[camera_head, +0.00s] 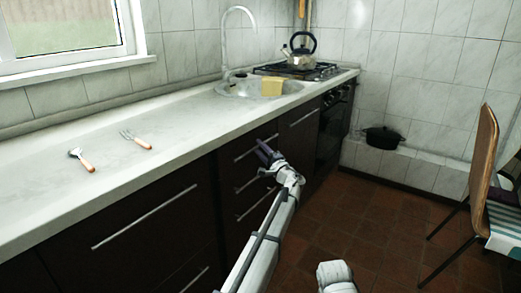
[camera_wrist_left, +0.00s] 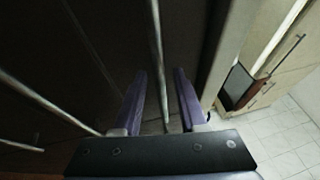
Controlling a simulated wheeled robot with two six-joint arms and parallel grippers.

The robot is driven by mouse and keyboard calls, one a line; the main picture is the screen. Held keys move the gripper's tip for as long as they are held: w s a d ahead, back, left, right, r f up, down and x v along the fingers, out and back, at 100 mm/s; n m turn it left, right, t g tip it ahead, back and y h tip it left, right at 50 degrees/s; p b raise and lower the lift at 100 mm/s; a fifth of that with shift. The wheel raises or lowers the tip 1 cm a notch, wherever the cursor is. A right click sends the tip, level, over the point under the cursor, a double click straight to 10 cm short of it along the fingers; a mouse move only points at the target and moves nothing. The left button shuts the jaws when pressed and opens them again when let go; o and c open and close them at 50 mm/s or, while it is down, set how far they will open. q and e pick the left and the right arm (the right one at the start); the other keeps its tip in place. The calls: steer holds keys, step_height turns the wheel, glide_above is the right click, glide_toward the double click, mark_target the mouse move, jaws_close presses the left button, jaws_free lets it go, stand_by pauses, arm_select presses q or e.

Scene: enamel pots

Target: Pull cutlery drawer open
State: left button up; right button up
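A dark cabinet under the counter has a stack of drawers with thin metal bar handles. The top drawer handle (camera_head: 255,147) is beside my left gripper (camera_head: 268,154), and the drawer front looks flush with the cabinet. In the left wrist view my left gripper (camera_wrist_left: 162,82) is open, with its two purple fingers apart. A metal bar handle (camera_wrist_left: 157,45) runs between the fingers, with gaps on both sides. Whether the fingertips reach past the bar is hard to tell.
A fork (camera_head: 135,140) and another utensil (camera_head: 82,160) lie on the counter (camera_head: 180,120). A yellow block (camera_head: 272,86) is at the sink, and a kettle (camera_head: 300,55) on the stove. A chair (camera_head: 484,160) stands right; the floor (camera_head: 370,220) between is clear.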

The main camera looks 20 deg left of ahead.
arm_select(q)
jaws_close()
stand_by(1.2)
